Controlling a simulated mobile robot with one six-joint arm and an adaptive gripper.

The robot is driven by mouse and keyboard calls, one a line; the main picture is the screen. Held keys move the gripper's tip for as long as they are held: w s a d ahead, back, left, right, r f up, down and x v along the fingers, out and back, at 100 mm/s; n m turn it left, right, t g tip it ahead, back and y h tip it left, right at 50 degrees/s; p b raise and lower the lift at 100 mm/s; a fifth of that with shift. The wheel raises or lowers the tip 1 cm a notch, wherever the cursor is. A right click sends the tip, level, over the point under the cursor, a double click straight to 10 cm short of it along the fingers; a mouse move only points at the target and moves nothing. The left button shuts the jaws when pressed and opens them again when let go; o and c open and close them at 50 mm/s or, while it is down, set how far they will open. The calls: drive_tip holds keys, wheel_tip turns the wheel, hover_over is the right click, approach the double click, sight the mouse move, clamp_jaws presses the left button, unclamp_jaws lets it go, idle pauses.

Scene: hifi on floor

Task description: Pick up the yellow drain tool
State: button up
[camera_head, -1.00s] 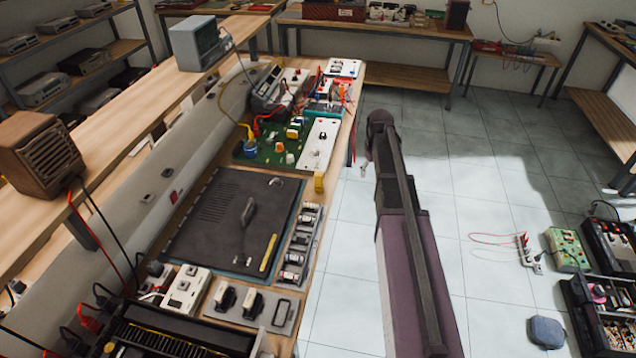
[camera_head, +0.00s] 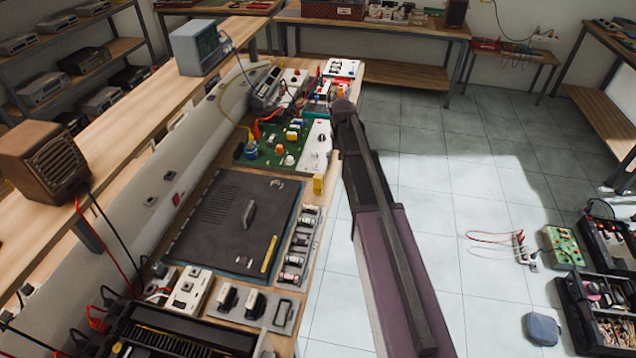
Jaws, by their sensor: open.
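Two yellow things lie on the workbench, and I cannot tell for sure which is the drain tool. One is a small upright yellow block (camera_head: 318,184) at the bench's right edge, close beside my arm. The other is a thin yellow strip (camera_head: 269,254) lying on the right part of a dark flat panel (camera_head: 215,225). My arm reaches forward along the bench's right side, its far end over the bench edge near the green circuit board. My gripper is hidden behind the arm, so I see no fingers and no contact with either yellow thing.
The workbench holds a green circuit board (camera_head: 270,148), a rack of small cylinders (camera_head: 299,245) and switch modules (camera_head: 240,303). A raised shelf with a brown speaker box (camera_head: 42,160) runs along the left. Open tiled floor (camera_head: 450,220) lies right of the bench, with toolboxes farther right.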

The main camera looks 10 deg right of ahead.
sight(318, 184)
drive_tip(key=a+m, duration=0.1)
drive_tip(key=a, duration=0.1)
drive_tip(key=w+a+r+m+p, duration=0.1)
drive_tip(key=a, duration=0.1)
drive_tip(key=w+a+r, duration=0.1)
drive_tip(key=a, duration=0.1)
drive_tip(key=shift+w+a+r+m, duration=0.1)
drive_tip(key=shift+a+m, duration=0.15)
drive_tip(key=shift+m, duration=0.15)
wheel_tip(318, 184, down, 9)
drive_tip(key=b, duration=0.8)
drive_tip(key=shift+r, duration=0.15)
idle(0.3)
drive_tip(key=shift+a+f+b, duration=0.15)
drive_tip(key=shift+f+b, duration=2.45)
drive_tip(key=shift+b, duration=0.05)
clamp_jaws()
